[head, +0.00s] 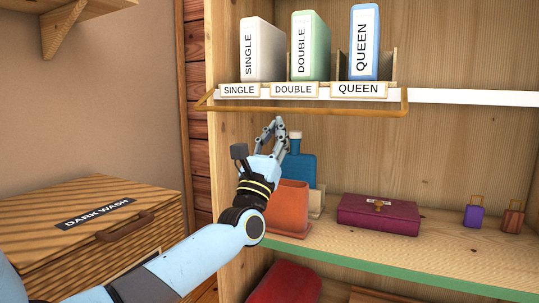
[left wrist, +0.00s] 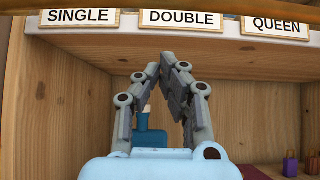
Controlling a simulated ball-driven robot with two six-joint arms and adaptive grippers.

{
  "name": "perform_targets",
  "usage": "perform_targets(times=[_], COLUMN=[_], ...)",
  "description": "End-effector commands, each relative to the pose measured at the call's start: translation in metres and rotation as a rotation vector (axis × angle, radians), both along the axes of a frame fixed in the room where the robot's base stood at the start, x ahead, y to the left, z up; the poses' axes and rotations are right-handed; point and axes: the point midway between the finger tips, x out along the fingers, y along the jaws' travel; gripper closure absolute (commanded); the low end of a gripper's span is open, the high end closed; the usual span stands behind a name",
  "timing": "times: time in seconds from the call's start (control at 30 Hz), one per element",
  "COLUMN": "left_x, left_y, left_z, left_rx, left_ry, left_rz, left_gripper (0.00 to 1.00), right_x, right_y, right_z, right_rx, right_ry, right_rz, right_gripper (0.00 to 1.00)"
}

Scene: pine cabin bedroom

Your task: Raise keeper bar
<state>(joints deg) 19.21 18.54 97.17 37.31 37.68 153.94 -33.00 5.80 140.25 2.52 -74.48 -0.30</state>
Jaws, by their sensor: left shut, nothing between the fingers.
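The keeper bar (head: 340,111) is a thin brass-coloured bar with bent ends. It runs across the front of the upper shelf, just below the labels SINGLE, DOUBLE and QUEEN. In the left wrist view a blurred bar (left wrist: 130,9) crosses the top edge, over the labels. My left gripper (head: 277,121) points upward with its fingertips together, empty, a little below the bar in the head view. The left wrist view shows the closed fingers (left wrist: 172,66) under the shelf edge. I cannot tell if they touch the bar. My right gripper is out of view.
White (head: 262,48), green (head: 311,62) and blue-edged (head: 357,68) packages stand on the upper shelf. A DARK WASH chest (head: 60,240) stands left.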

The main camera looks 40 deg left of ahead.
Motion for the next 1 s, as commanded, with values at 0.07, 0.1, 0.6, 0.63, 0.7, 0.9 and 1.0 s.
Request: perform_targets(times=[0.07, 0.1, 0.6, 0.63, 0.7, 0.9, 1.0], left_x=[-0.015, -0.020, -0.036, -0.036, -0.036, -0.038, -0.039], left_y=[-0.004, -0.005, -0.009, -0.009, -0.009, -0.009, -0.009], left_z=[0.005, 0.008, 0.014, 0.014, 0.014, 0.017, 0.020], left_rx=[0.000, 0.000, 0.000, 0.000, 0.000, -0.004, -0.009], left_ry=[0.003, 0.002, 0.005, 0.005, 0.005, 0.015, 0.029], left_rz=[-0.001, -0.001, 0.001, 0.001, 0.001, 0.001, 0.001], left_gripper=[1.00, 1.00, 1.00, 1.00, 1.00, 1.00, 1.00], right_x=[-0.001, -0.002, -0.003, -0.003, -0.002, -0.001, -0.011], right_y=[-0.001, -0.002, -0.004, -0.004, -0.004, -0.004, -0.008], right_z=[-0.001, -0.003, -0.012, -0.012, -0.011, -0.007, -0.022], right_rx=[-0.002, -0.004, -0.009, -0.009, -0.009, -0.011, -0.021], right_ry=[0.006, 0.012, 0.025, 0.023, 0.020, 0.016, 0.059], right_rz=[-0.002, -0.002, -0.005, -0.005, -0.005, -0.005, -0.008], right_gripper=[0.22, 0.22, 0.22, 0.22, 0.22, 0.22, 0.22])
